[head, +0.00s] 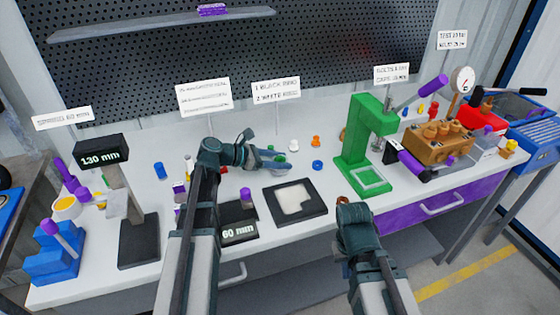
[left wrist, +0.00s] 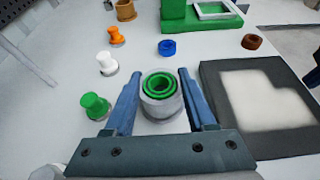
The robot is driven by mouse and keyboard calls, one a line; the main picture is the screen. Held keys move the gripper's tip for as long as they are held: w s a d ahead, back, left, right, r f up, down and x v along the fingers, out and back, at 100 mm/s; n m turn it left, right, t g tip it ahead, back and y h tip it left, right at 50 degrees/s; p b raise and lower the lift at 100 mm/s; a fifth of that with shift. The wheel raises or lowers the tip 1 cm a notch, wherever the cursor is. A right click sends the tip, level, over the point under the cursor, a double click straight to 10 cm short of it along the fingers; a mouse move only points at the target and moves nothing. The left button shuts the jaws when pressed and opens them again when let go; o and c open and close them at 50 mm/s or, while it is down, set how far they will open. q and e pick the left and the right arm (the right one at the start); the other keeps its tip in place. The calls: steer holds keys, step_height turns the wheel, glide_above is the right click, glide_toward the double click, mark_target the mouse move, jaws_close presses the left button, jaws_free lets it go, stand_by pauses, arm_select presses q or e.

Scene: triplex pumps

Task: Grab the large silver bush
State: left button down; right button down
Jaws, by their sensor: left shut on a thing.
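The large silver bush (left wrist: 160,105) is a pale grey cylinder with green rings inside its open top, standing upright in the left wrist view. My left gripper (left wrist: 158,78) has one blue finger on each side of it and is shut on it. In the head view my left gripper (head: 278,158) is over the white bench, left of the green press; the bush is mostly hidden there. My right gripper (head: 345,208) is at the bench's front edge, seen from behind, with its fingertips hidden.
A green peg (left wrist: 94,106), a white peg (left wrist: 106,63) and an orange peg (left wrist: 116,36) stand left of the bush. A blue ring (left wrist: 167,47) lies beyond it. A black tray (left wrist: 215,85) with a pale pad is close on the right. The green press (head: 352,170) stands further right.

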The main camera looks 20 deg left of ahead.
arm_select(q)
step_height(320, 180, up, 9)
steer(key=p, duration=0.7)
steer(key=shift+f+p, duration=0.2)
steer(key=shift+p, duration=0.2)
